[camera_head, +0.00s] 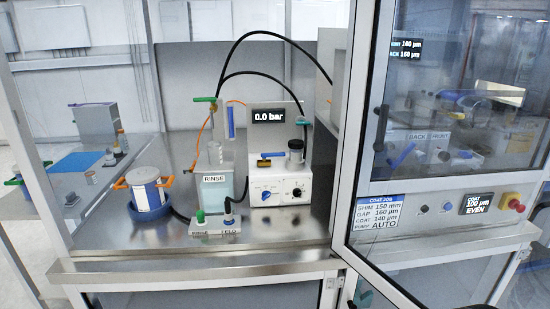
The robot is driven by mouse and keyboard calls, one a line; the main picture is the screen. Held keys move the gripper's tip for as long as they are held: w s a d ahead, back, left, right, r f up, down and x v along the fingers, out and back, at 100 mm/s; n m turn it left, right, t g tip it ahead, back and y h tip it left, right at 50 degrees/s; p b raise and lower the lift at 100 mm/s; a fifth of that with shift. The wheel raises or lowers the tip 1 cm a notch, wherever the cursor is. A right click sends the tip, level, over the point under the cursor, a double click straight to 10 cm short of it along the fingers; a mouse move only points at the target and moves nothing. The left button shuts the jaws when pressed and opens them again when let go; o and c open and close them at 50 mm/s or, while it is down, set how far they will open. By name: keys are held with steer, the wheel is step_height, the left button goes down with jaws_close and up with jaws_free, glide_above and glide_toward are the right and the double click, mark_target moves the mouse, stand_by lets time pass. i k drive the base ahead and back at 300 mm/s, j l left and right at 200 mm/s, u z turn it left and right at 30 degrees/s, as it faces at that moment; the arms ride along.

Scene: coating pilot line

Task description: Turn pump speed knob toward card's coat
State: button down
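A white pump unit (281,180) with a black display reading 0.0 bar (268,116) stands on the steel bench. Its front has a black round knob (297,193) at the right and a smaller blue-and-white control (266,195) at the left. Their markings are too small to read, so I cannot tell which sets pump speed. The job card (391,204) is on the cabinet at the right and seems to read SHIM 150, GAP 160 µm, COAT 140 µm, PUMP AUTO. A small screen (477,203) beside it seems to read COAT 100 µm EVEN. My gripper is not in view.
A bottle labelled RINSE (215,188) stands left of the pump, with a valve block (214,230) in front. A white pot with orange handles (147,190) sits in a blue dish. A framed glass door (362,110) stands right of the pump. Black hoses arch above.

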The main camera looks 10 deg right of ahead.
mark_target(297, 192)
steer(key=i+u, duration=0.45)
steer(key=i, duration=1.2)
